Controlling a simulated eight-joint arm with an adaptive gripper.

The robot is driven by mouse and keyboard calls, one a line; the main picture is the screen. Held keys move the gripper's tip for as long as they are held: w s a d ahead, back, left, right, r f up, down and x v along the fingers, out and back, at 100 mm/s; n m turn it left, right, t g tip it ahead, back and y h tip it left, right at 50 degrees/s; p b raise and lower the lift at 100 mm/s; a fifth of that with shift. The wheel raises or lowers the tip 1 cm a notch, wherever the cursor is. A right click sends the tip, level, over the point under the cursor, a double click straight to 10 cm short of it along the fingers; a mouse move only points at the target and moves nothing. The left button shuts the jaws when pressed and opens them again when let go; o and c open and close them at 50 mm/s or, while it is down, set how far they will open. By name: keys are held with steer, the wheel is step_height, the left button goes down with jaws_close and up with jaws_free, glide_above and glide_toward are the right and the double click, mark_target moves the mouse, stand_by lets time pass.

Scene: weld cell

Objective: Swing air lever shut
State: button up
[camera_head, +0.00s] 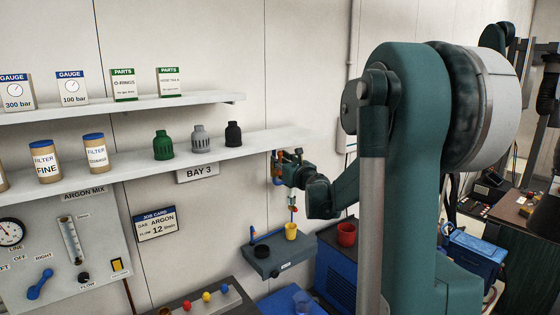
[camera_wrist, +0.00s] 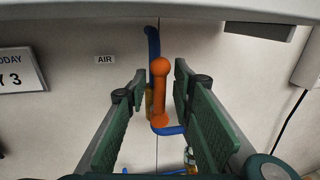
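The air lever (camera_wrist: 160,92) is an orange handle with a round knob, pointing up in the wrist view, below a shelf edge and beside the AIR label (camera_wrist: 105,59). A blue pipe (camera_wrist: 152,42) runs behind it and bends right near its base. My gripper (camera_wrist: 161,82) is open, with one green finger on each side of the lever. Gaps show on both sides, so neither finger visibly touches it. In the head view my gripper (camera_head: 284,163) is at the wall under the shelf's right end, and largely hides the lever there.
The shelf (camera_head: 215,152) with several bottles runs just above my gripper. A gas panel (camera_head: 60,255) is at the left.

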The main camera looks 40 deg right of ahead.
steer(key=shift+w, duration=0.15)
steer(key=shift+c, duration=0.7)
jaws_close()
steer(key=shift+a+n+b, duration=0.35)
steer(key=shift+n+b, duration=0.15)
steer(key=shift+n, duration=0.2)
